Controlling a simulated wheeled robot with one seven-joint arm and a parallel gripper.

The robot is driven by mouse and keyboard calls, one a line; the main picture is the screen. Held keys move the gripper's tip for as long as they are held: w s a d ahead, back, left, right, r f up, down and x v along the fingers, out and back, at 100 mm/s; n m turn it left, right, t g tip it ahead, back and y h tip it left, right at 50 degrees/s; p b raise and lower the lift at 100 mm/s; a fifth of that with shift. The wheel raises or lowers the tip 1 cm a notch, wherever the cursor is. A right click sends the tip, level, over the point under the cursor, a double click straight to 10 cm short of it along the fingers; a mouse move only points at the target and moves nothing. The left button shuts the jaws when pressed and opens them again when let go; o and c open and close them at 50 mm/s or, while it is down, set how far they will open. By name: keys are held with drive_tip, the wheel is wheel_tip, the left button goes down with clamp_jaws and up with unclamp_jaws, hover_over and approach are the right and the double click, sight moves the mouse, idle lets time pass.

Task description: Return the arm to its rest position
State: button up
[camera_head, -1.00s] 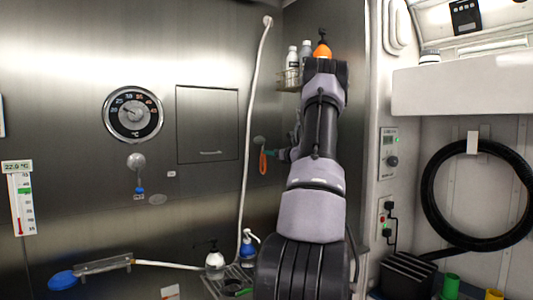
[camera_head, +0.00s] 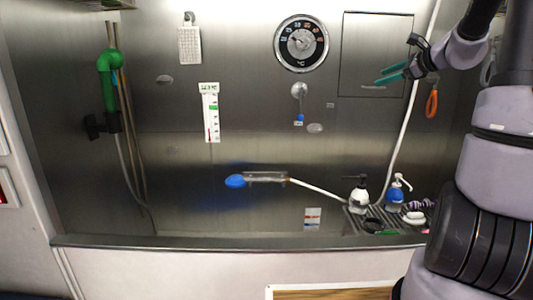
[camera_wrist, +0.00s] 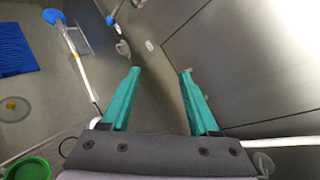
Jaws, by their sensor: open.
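My gripper (camera_head: 393,74) has teal fingers and is at the upper right in the head view, in front of the steel back wall. My arm comes in from the right edge and points left. In the wrist view my gripper (camera_wrist: 158,90) shows its two teal fingers well apart, with nothing between them. Behind them is bare steel wall with a panel (camera_wrist: 240,60). The same square panel (camera_head: 375,40) is behind the gripper in the head view.
A rack (camera_head: 352,222) with a white pump bottle (camera_head: 359,197) and a blue one (camera_head: 395,193) stands below the gripper. A white hose (camera_head: 402,140) runs up the wall, and an orange loop (camera_head: 432,103) hangs to its right. The tub's middle is mostly clear.

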drive_tip(key=s+a+n+g+h, duration=0.1)
drive_tip(key=s+a+n+g, duration=0.4)
drive_tip(key=s+a+n, duration=0.85)
drive_tip(key=s+f+n+h, duration=0.3)
drive_tip(key=s+n, duration=0.2)
drive_tip(key=s, duration=1.3)
drive_tip(key=shift+s+a+h, duration=0.15)
drive_tip(key=shift+a+h, duration=0.25)
drive_tip(key=shift+a, duration=0.05)
